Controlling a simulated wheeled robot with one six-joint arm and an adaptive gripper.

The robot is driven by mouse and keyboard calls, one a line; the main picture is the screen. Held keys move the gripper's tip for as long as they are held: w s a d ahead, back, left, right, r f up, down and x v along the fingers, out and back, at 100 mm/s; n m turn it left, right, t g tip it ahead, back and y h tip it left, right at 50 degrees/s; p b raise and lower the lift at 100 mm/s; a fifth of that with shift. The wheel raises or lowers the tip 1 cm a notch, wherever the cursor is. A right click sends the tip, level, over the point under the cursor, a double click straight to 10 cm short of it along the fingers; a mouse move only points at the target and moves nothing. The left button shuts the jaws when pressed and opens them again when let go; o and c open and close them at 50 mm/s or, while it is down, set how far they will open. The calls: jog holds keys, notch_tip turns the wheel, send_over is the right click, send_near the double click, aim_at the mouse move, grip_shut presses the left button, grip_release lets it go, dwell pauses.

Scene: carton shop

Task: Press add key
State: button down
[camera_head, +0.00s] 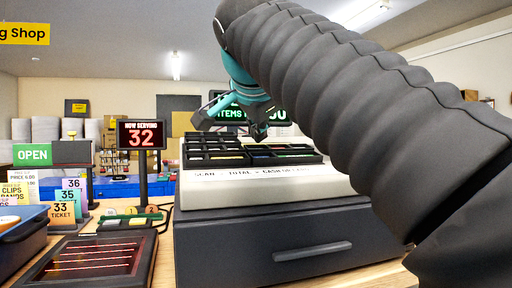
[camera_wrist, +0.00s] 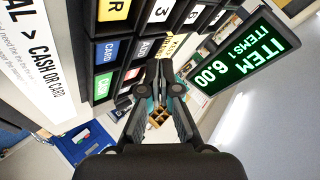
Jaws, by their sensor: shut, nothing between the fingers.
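The cash register (camera_head: 340,195) stands in the middle of the head view, with a sloped bank of dark-framed keys (camera_head: 225,155) on top. My gripper (camera_wrist: 160,82) is shut and empty, its fingertips together over the key bank in the wrist view. In the head view it hangs above the back of the keys. The wrist view shows a blue CARD key (camera_wrist: 107,51), a green CASH key (camera_wrist: 103,86) and a yellow key (camera_wrist: 113,9). A pale yellow key (camera_wrist: 168,46) lies partly behind my fingertips. Whether the tips touch a key is unclear.
The register's display (camera_wrist: 236,60) reads ITEM 6.00, ITEMS 1, and stands close beside the keys. A closed drawer (camera_head: 312,252) is below. A "now serving 32" sign (camera_head: 142,134), ticket holder (camera_head: 65,212) and scanner pad (camera_head: 90,258) stand to the left.

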jog(key=shift+s+d+r+p, duration=0.1)
jog(key=shift+s+r+p, duration=0.15)
jog(key=shift+r+p, duration=0.85)
jog(key=shift+s+r+p, duration=0.25)
jog(key=shift+r+p, duration=0.5)
jog(key=shift+r, duration=0.6)
